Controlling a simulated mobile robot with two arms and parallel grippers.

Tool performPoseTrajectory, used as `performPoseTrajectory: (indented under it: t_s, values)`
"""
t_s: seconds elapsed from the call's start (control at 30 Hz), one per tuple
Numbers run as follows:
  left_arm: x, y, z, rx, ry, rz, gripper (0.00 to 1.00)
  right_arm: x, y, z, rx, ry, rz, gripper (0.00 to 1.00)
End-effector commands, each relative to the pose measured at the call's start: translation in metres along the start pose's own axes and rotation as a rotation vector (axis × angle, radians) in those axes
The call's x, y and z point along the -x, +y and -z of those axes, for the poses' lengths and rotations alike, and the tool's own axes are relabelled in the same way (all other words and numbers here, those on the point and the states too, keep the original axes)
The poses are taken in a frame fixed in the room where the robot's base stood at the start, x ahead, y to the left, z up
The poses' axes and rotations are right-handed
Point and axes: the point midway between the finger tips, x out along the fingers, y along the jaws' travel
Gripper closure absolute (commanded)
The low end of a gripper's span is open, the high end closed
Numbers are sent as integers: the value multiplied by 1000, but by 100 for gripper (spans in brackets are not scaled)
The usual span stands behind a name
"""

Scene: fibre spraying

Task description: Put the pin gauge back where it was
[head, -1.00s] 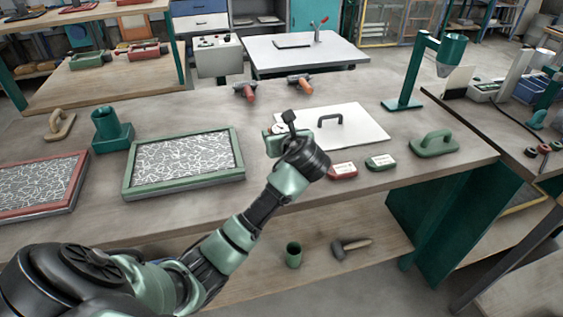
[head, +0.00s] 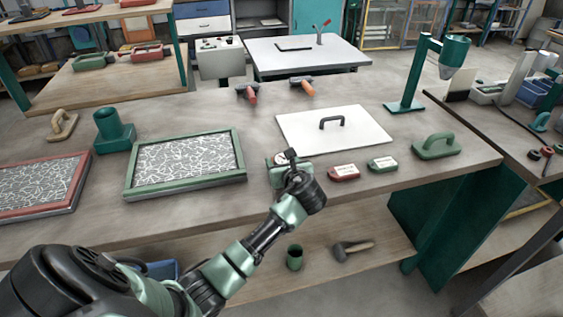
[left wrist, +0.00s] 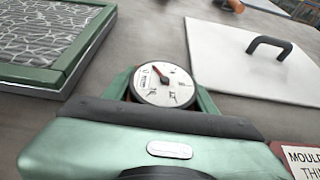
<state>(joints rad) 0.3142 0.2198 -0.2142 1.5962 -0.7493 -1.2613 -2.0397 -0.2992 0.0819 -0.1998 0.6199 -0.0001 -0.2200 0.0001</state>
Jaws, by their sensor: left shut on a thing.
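The pin gauge (left wrist: 166,84), with a round white dial and a dark needle, sits between the green fingers of my left gripper (left wrist: 163,98) in the left wrist view. My left gripper (head: 278,163) is shut on it, over the near part of the bench between the green-framed tray and the red block. In the head view only a sliver of the pale dial shows behind the gripper. The pin below the dial is hidden, and I cannot tell whether the gauge touches the bench. My right gripper is not in view.
A green-framed tray (head: 243,170) of white fibre lies left of the gripper. A red labelled block (head: 343,173) and a green one (head: 382,164) lie to the right. A white board (head: 370,132) with a black handle lies behind. Bare bench (head: 215,212) runs along the front.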

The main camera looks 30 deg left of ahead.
Motion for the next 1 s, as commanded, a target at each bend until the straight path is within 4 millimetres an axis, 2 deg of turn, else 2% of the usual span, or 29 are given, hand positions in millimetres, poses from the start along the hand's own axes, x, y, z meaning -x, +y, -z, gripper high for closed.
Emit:
performPoseTrajectory:
  t_s: [0.03,0.07,0.13,0.47,0.57,0.67,1.0]
  values:
    - [0,0,0,-1,-1,0,100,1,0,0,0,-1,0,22]
    - [-1,0,2,-1,0,-1,41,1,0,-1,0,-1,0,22]
    - [-1,0,2,-1,0,-1,22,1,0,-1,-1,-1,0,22]
    - [0,0,1,0,0,0,22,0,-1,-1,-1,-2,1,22]
    - [6,-1,-1,-2,0,2,22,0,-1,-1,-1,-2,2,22]
    - [21,-1,0,0,0,4,22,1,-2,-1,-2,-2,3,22]
    - [93,0,-1,2,1,3,22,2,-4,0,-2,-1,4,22]
